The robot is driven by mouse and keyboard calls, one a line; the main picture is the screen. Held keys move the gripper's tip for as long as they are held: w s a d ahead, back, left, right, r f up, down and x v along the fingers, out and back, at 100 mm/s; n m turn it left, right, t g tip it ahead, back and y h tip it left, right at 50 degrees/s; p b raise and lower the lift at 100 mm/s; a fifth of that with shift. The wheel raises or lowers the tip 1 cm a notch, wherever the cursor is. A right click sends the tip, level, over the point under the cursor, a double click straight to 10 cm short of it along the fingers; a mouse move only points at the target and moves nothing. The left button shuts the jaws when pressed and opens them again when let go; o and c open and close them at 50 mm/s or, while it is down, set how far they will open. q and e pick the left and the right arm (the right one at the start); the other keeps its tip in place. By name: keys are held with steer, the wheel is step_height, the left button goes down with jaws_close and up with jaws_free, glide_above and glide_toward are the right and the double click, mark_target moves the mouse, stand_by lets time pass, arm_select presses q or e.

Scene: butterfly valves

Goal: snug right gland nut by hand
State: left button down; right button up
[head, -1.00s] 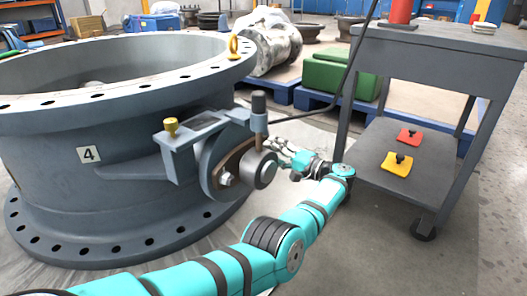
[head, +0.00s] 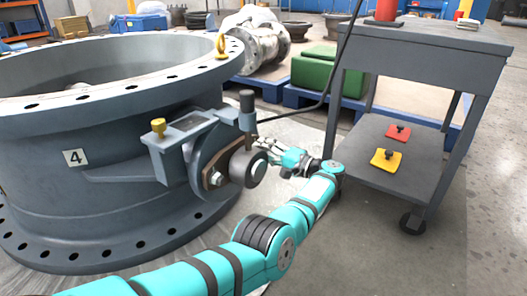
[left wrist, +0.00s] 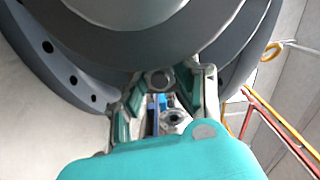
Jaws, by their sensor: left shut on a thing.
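The large grey valve body (head: 110,195), marked 4, lies at the left in the head view. On its side, a brown gland plate (head: 226,160) surrounds a round grey shaft end (head: 256,174). The left gland nut (head: 215,178) shows clear of my arm. My left gripper (head: 266,146) reaches in from the right, behind the shaft end, at the plate's right end. In the left wrist view its two fingers (left wrist: 160,84) are shut around the right gland nut (left wrist: 158,79). In the head view that nut is hidden. My right gripper is out of view.
A grey cart (head: 425,45) stands at the right, with a red piece (head: 397,132) and a yellow piece (head: 386,158) on its lower shelf. A yellow-capped bracket (head: 180,135) and an upright post (head: 247,112) flank the gland. Green blocks (head: 320,72) stand behind.

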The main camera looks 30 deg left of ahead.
arm_select(q)
steer(key=shift+m, duration=0.3)
steer(key=m, duration=0.2)
steer(key=shift+m, duration=0.3)
steer(key=shift+m+p, duration=0.4)
steer(key=shift+m, duration=1.2)
steer(key=c, duration=1)
jaws_free()
steer(key=shift+r, duration=0.1)
